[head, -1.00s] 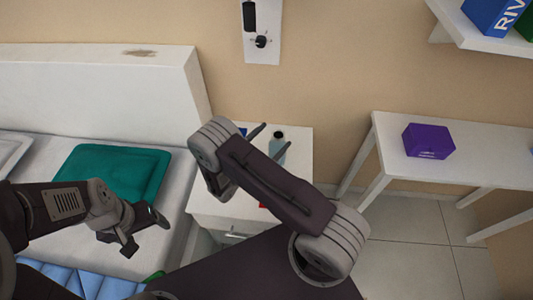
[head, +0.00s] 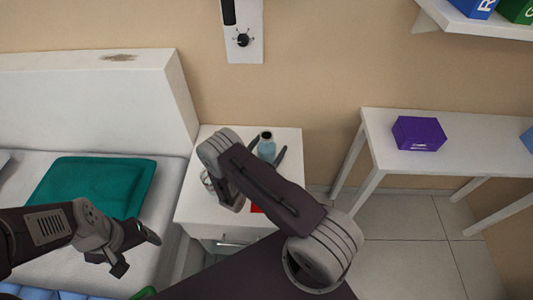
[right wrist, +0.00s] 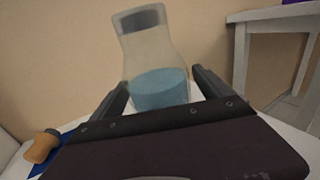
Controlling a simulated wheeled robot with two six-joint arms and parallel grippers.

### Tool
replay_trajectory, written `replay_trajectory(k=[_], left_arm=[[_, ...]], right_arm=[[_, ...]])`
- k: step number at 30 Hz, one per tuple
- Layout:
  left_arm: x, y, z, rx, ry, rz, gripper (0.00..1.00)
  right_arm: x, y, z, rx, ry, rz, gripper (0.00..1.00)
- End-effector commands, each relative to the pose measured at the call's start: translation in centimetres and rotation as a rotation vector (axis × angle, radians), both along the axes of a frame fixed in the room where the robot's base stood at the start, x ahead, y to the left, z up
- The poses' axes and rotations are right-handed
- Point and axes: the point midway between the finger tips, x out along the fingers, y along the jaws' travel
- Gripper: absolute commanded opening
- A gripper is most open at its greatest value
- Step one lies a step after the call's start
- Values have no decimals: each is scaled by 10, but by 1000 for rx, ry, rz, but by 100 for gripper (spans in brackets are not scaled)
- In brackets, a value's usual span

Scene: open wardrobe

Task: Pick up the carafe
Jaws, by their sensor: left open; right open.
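The carafe (head: 267,148) stands on the white nightstand (head: 290,142) in the head view, clear-bodied with a dark top. In the right wrist view the carafe (right wrist: 150,55) shows pale blue liquid in its lower part and stands upright between the lines of the fingers. My right gripper (right wrist: 162,92) is open around the carafe's lower part as seen there; whether a finger touches it I cannot tell. In the head view my right arm hides much of this gripper. My left gripper (head: 137,252) is open and empty over the bed, away from the carafe.
An orange-topped item (right wrist: 42,147) lies left of the gripper in the right wrist view. A red item (head: 257,208) shows beside my right arm. The bed with a green pillow (head: 95,187) is left; a white table with a purple box (head: 418,133) is right.

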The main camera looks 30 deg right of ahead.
Motion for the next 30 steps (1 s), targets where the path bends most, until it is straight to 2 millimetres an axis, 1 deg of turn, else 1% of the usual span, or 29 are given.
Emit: replay_trajectory(k=[1, 3, 8, 9, 11, 12, 14, 15, 17, 18, 19, 26, 30], left_arm=[[0, 0, -1, 0, 0, 0, 78], [0, 0, -1, 0, 0, 0, 78], [0, 0, -1, 0, 0, 0, 78], [0, 0, -1, 0, 0, 0, 78], [0, 0, -1, 0, 0, 0, 78], [0, 0, -1, 0, 0, 0, 78], [0, 0, -1, 0, 0, 0, 78], [0, 0, -1, 0, 0, 0, 78], [0, 0, -1, 0, 0, 0, 78], [0, 0, -1, 0, 0, 0, 78], [0, 0, -1, 0, 0, 0, 78], [0, 0, 0, 0, 0, 0, 78], [0, 0, 3, 0, 0, 0, 78]], right_arm=[[3, -5, 0, 0, -1, -3, 89], [5, -8, 0, -1, -1, -1, 89], [6, -8, 1, -1, -1, 0, 89], [6, -8, 1, -1, -1, 0, 86], [5, -8, 1, -1, -1, 0, 70], [5, -8, 1, -1, -1, 0, 59], [5, -8, 1, -1, -1, 0, 42], [5, -8, 1, -1, -1, 0, 31], [5, -8, 1, -1, -1, 0, 14], [5, -8, 1, -1, -1, 0, 3], [5, -8, 1, -1, -1, 0, 0], [6, -8, 2, -1, -2, 0, 0], [6, -8, 10, -2, -2, 0, 0]])
